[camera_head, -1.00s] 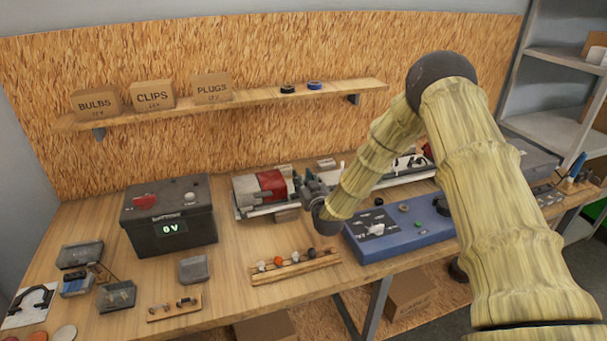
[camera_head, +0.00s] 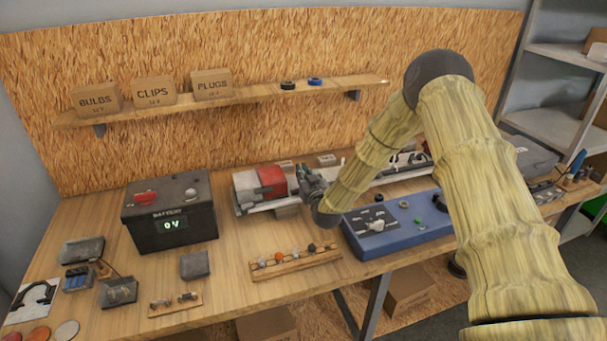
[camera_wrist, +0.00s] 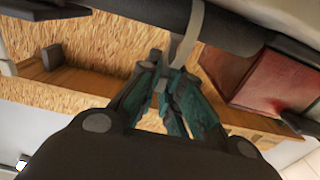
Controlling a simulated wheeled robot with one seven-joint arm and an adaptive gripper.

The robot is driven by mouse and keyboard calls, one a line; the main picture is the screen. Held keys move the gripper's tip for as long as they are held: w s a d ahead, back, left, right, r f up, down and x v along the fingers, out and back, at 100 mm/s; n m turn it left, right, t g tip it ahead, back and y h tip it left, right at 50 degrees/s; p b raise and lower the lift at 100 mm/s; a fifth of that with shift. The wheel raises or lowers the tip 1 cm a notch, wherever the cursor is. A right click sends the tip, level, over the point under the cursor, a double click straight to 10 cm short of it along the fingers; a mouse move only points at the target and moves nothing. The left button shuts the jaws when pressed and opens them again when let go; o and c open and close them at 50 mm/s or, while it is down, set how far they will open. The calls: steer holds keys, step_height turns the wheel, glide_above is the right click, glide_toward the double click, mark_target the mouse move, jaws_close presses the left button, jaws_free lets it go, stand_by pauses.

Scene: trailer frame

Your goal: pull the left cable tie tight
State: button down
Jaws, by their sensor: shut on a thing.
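The left cable tie (camera_wrist: 190,36) is a pale, narrow strap in the wrist view. It runs down from a dark, rounded bar (camera_wrist: 236,24) to my gripper (camera_wrist: 163,82). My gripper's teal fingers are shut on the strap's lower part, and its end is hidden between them. In the head view my gripper (camera_head: 313,186) is at the trailer frame (camera_head: 262,206), just right of a red lamp (camera_head: 276,179). The tie is too small to make out there. I cannot tell how tight its loop is.
A blue switch panel (camera_head: 385,232) lies right of my gripper. A wooden rack (camera_head: 296,264) with small parts is in front. A black battery box (camera_head: 170,215) reading 0V stands left. A shelf (camera_head: 235,97) with boxes runs along the back wall.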

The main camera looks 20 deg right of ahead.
steer(key=shift+r+b, duration=0.35)
steer(key=shift+r, duration=0.95)
steer(key=shift+d, duration=0.1)
steer(key=c, duration=1.5)
jaws_free()
steer(key=shift+c, duration=0.2)
steer(key=s, duration=1.2)
steer(key=shift+d, duration=0.2)
